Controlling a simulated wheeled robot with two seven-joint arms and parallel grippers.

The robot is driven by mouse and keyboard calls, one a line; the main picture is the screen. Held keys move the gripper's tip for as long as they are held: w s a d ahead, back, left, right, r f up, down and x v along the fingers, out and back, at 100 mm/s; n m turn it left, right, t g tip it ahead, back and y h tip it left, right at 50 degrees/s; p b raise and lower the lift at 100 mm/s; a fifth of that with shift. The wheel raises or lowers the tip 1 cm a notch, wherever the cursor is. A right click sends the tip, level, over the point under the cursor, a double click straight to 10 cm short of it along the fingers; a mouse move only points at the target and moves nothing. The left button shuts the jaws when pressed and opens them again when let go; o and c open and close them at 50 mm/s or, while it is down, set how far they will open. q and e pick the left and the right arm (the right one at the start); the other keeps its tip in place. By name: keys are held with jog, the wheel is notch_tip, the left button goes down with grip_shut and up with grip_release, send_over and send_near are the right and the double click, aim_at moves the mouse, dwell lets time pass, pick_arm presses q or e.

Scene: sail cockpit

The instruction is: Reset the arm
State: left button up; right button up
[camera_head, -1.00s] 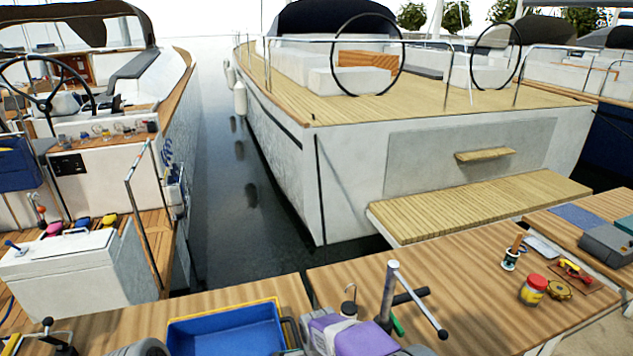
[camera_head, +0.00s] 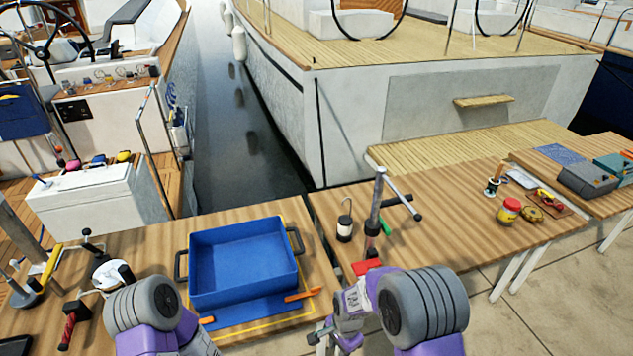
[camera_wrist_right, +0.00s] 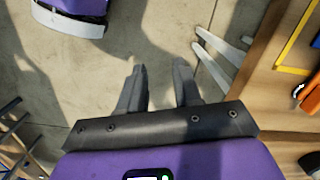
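My right gripper (camera_wrist_right: 158,90) shows in the right wrist view with its two dark fingers apart and nothing between them. It is over bare pavement, beside the wooden table edge. In the head view my right arm, grey and purple, comes in at the bottom, right of centre, in front of the table edge. My left arm shows at the bottom left, in front of the blue tray. The left gripper cannot be made out.
A blue tray (camera_head: 215,298) with handles stands on the wooden table (camera_head: 455,212). A metal winch post (camera_head: 375,205), a small lantern (camera_head: 345,222) and a red-lidded jar (camera_head: 509,212) stand to the right. Tools lie at the left. Pavement (camera_head: 560,290) is open at lower right.

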jog(key=s+d+f+n+y, duration=0.3)
jog(key=s+f+n, duration=0.5)
jog(key=s, duration=0.7)
jog(key=shift+s+d+f+t, duration=0.15)
jog(key=shift+d+f+t, duration=0.25)
jog(key=shift+f, duration=0.65)
